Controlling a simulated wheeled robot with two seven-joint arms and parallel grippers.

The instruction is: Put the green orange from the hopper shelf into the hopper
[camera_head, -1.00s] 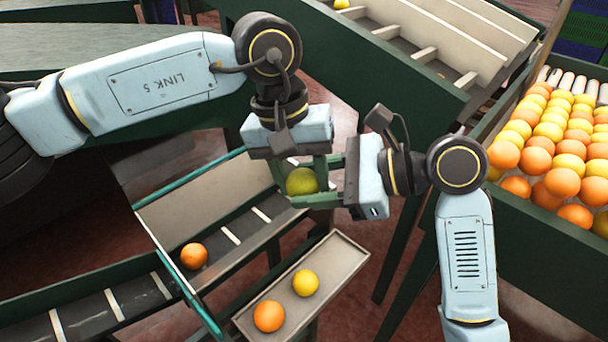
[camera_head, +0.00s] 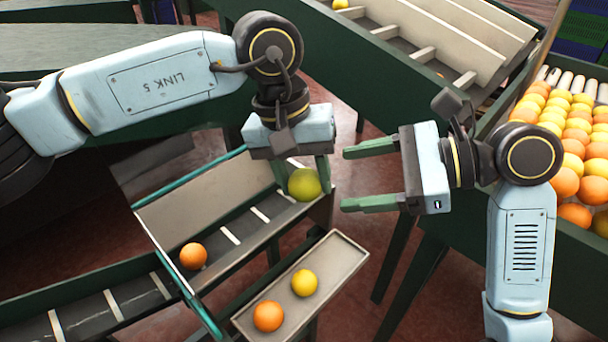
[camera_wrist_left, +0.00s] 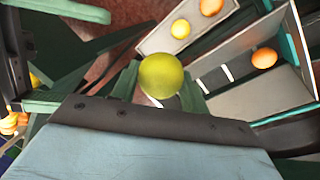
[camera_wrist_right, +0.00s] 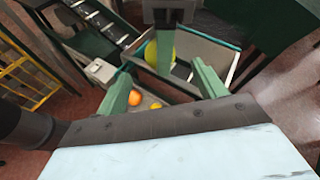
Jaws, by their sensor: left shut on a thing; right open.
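The green orange (camera_head: 304,185) is yellowish green and is held between the fingers of my left gripper (camera_head: 304,178), above the upper end of the hopper (camera_head: 180,215). It shows large in the left wrist view (camera_wrist_left: 161,75) and partly behind a finger in the right wrist view (camera_wrist_right: 152,54). My right gripper (camera_head: 368,176) is open and empty, to the right of the green orange and apart from it. The hopper shelf (camera_head: 331,262) is a pale tray beside the hopper. A yellow fruit (camera_head: 305,282) and an orange one (camera_head: 268,316) lie on it.
An orange fruit (camera_head: 193,256) lies in the hopper on its slatted belt. A green crate (camera_head: 481,232) full of oranges and yellow fruit stands at the right. A green-sided sorting machine (camera_head: 350,70) stands behind the grippers.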

